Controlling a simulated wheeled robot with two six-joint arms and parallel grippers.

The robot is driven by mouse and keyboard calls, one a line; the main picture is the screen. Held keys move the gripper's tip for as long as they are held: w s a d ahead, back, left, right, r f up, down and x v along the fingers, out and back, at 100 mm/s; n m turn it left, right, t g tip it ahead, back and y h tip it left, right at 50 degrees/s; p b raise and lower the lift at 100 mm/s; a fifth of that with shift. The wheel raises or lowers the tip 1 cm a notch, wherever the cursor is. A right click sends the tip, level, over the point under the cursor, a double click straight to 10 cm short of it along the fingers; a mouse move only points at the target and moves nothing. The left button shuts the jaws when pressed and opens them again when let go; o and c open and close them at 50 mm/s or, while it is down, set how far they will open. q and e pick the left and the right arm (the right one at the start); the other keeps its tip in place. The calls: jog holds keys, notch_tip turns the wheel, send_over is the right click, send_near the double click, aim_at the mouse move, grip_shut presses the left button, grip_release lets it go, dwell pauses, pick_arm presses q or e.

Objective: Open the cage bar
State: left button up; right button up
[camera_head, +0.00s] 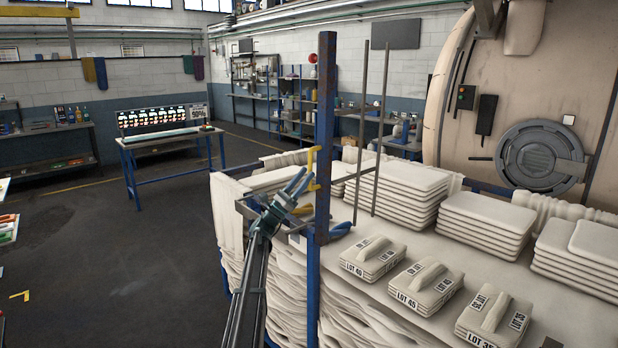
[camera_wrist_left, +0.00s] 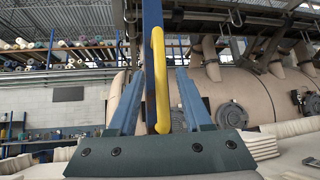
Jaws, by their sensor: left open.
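The cage bar is an upright blue post (camera_head: 325,130) with a rusty top, standing at the near left corner of the cage of white fabric. A yellow handle (camera_head: 311,160) is fixed to the post. My left gripper (camera_head: 300,184) is open beside the handle, its blue fingers pointing toward it. In the left wrist view the yellow handle (camera_wrist_left: 159,80) stands upright between the two spread fingers, in front of the blue post (camera_wrist_left: 152,30). Whether either finger touches the handle cannot be told. My right gripper is not in view.
Stacks of folded white fabric (camera_head: 484,222) and bundles with lot labels (camera_head: 427,287) lie in the cage. Thin upright rods (camera_head: 372,130) stand behind the post. A large beige dyeing machine (camera_head: 540,80) is behind.

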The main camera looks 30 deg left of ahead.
pick_arm(q)
jog(key=b+v, duration=0.6)
jog(key=v, duration=0.5)
jog(key=shift+d, duration=0.1)
